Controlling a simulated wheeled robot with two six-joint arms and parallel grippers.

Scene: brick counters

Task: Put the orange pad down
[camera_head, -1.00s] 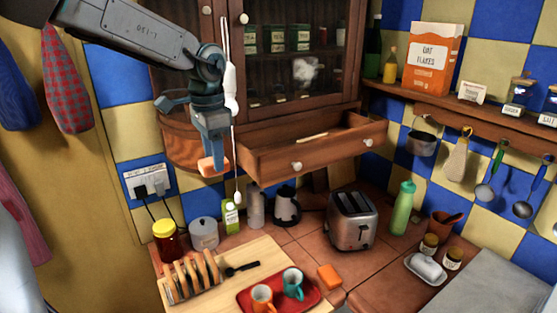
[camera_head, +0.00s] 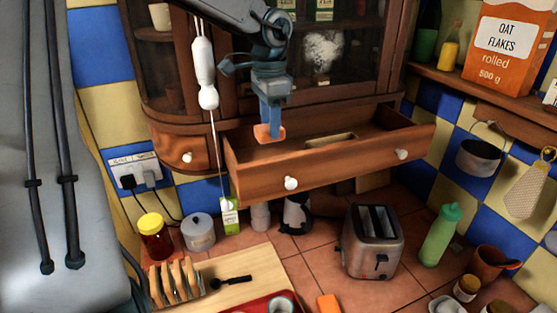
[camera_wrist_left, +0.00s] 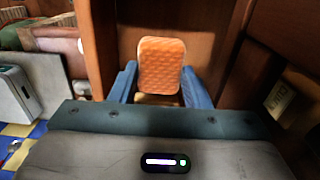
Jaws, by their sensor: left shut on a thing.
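The orange pad (camera_head: 268,132) is held in my left gripper (camera_head: 270,122), which hangs down in the head view. In the left wrist view the pad (camera_wrist_left: 161,64) is a rounded, quilted orange block between the two blue fingers of the left gripper (camera_wrist_left: 160,88). The fingers are shut on it. In the head view the pad overlaps the left part of the open wooden drawer (camera_head: 335,167), above its front board. Its height over the drawer floor is hard to tell. My right gripper is not in view.
A light object (camera_head: 330,142) lies in the drawer. A white pull cord (camera_head: 205,75) hangs left of the gripper. Below are a toaster (camera_head: 373,243), a green bottle (camera_head: 440,235), a toast rack (camera_head: 178,280) and another orange block (camera_head: 328,304). Bare tiles (camera_head: 310,262) lie left of the toaster.

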